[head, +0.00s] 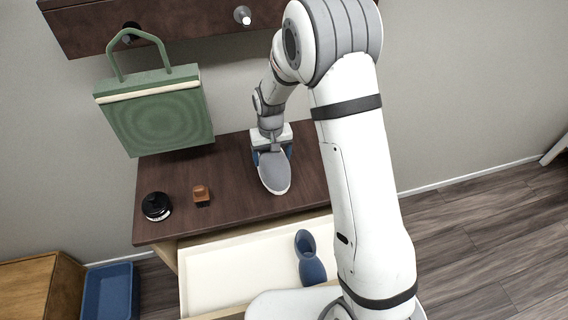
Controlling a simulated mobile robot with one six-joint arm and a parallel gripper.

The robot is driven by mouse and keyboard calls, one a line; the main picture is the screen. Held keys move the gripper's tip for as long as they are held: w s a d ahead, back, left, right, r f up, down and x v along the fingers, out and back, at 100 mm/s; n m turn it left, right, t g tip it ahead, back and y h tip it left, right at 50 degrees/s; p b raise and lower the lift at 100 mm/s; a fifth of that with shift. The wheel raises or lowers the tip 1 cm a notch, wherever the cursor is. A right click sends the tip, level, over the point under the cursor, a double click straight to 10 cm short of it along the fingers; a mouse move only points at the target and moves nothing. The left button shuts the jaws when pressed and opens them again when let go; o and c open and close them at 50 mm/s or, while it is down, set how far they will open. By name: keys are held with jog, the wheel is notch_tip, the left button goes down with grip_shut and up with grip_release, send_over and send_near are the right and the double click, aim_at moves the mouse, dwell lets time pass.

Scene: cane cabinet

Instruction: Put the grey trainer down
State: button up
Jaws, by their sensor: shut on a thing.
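The grey trainer (274,173) is on or just above the dark brown cabinet top (230,210), with its toe pointing toward the open drawer. My gripper (272,146) is shut on the trainer at its heel end, seen from above. Parts of the trainer's heel are hidden by the gripper and wrist. I cannot tell if its sole touches the wood.
A green bag (156,118) hangs or stands at the back left. A black round object (157,206) and a small brown object (201,195) sit left on the top. The open cream drawer (235,272) holds a blue shoe (309,262). A blue bin (109,292) stands lower left.

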jog(key=shift+a+f, duration=0.1)
jog(key=shift+f, duration=0.95)
jog(key=shift+f+b, duration=0.25)
jog(key=shift+b, duration=0.2)
jog(key=o, duration=1.2)
jog(key=shift+r, duration=0.1)
